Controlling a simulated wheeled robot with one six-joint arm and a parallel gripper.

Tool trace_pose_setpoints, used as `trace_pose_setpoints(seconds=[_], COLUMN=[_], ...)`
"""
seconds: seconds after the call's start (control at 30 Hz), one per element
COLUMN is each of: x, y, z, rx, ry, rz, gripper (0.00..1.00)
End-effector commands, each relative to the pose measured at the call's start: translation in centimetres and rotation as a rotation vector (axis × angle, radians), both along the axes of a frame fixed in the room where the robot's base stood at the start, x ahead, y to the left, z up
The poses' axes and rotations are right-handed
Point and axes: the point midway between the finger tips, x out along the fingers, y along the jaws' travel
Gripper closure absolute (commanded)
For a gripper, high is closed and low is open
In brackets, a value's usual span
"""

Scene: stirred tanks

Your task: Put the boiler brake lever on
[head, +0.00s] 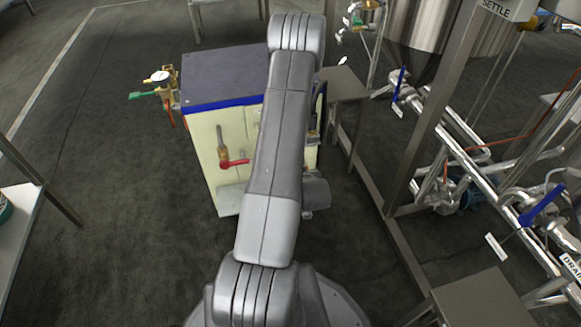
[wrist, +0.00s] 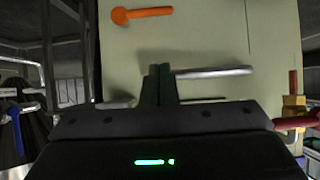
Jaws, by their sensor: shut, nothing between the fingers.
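The boiler is a cream cabinet (head: 205,150) with a dark top and blue edge, standing left of centre in the head view. Its panel (wrist: 220,35) fills much of the wrist view. An orange lever (wrist: 140,14) lies flat on the panel near the top, pointing right. A grey metal bar (wrist: 215,72) sticks out to the right just beside my fingers. I cannot tell which of these is the brake lever. My gripper (wrist: 160,70) is shut and empty in front of the panel, below the orange lever and apart from it. My arm hides the gripper in the head view.
A gauge with a green lever (head: 145,94) projects at left. Steel pipework with blue levers (head: 543,205) stands at right.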

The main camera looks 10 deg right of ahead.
Motion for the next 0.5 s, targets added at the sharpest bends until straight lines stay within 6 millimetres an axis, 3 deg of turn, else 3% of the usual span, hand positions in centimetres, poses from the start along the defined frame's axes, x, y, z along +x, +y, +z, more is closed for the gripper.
trace_pose_setpoints(seconds=[0.33, 0.5], x=[0.05, 0.98], y=[-0.01, 0.03], z=[-0.06, -0.87], rx=[0.000, 0.000], ry=[-0.003, -0.002], rz=[0.000, 0.001], gripper=[1.00, 1.00])
